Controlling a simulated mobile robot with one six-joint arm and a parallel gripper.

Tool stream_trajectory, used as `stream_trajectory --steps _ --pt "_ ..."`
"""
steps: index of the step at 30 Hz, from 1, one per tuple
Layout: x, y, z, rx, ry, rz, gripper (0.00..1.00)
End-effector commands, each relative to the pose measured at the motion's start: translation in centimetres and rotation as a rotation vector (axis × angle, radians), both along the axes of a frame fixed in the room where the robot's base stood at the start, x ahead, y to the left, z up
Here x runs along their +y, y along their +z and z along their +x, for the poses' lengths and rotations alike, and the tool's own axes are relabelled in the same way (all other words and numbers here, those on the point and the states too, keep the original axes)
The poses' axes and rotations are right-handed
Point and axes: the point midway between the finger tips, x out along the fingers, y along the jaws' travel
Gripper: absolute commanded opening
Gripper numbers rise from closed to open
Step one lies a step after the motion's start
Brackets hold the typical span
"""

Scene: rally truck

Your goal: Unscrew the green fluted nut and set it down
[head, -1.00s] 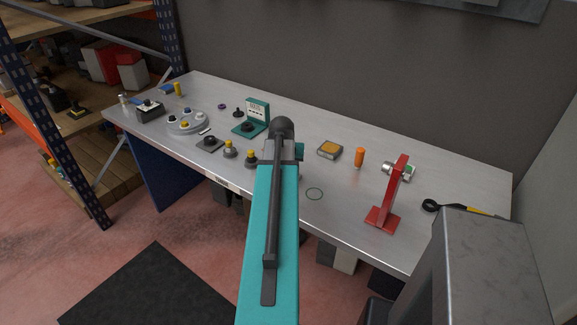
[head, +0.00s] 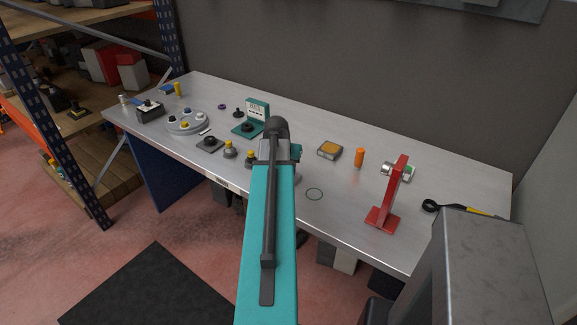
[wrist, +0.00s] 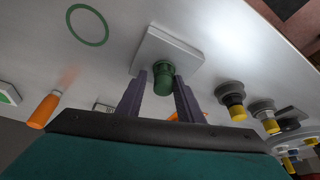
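The green fluted nut (wrist: 163,80) sits at a pale square plate (wrist: 168,52) in the wrist view. My gripper (wrist: 162,80) is open, with one dark finger on each side of the nut. A gap shows between the nut and each fingertip, so the fingers look apart from it. In the head view the nut and my fingers are hidden behind my teal arm. A thin green ring mark (head: 315,194) lies on the bench right of my arm and also shows in the wrist view (wrist: 87,25).
Yellow-topped knobs (head: 229,149) and a round grey tray (head: 187,123) are to the left. Bench around the ring is clear.

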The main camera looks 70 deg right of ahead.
Motion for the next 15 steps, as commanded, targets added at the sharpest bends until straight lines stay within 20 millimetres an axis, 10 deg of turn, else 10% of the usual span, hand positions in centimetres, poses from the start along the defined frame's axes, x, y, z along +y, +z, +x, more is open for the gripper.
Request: stream_trajectory --steps 15 --pt "0.01 -0.01 0.0 0.0 -0.139 0.0 0.33"
